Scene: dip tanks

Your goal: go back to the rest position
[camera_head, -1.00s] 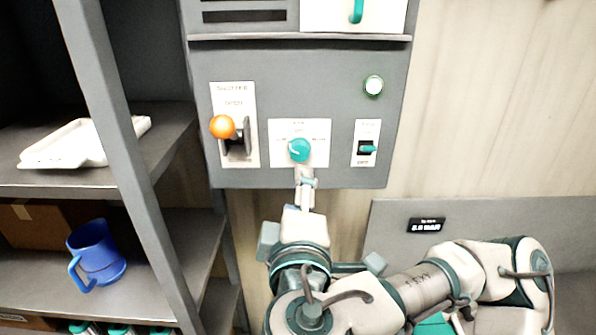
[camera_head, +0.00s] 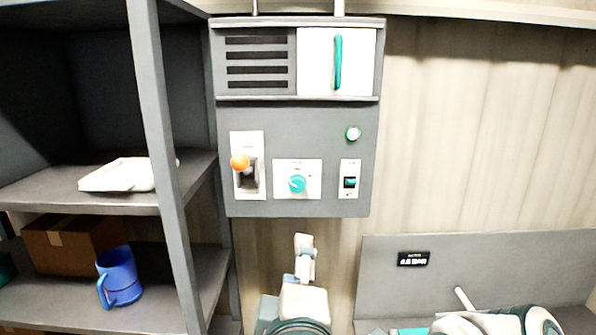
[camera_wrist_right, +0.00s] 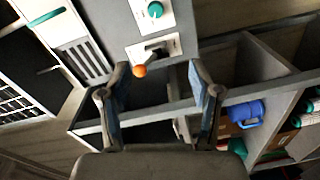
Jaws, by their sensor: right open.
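My right gripper (camera_head: 304,245) is below the grey control panel (camera_head: 300,150) in the head view, apart from it. In the right wrist view the right gripper (camera_wrist_right: 160,72) is open, with nothing between its fingers. The panel has a round teal knob (camera_head: 297,184) in the middle. An orange-tipped lever (camera_head: 240,162) is to its left. A small dark switch (camera_head: 350,182) is to its right. The knob (camera_wrist_right: 155,9) and the orange tip (camera_wrist_right: 139,71) also show in the wrist view. My left gripper is not in view.
A grey board with a display (camera_head: 412,259) is at right.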

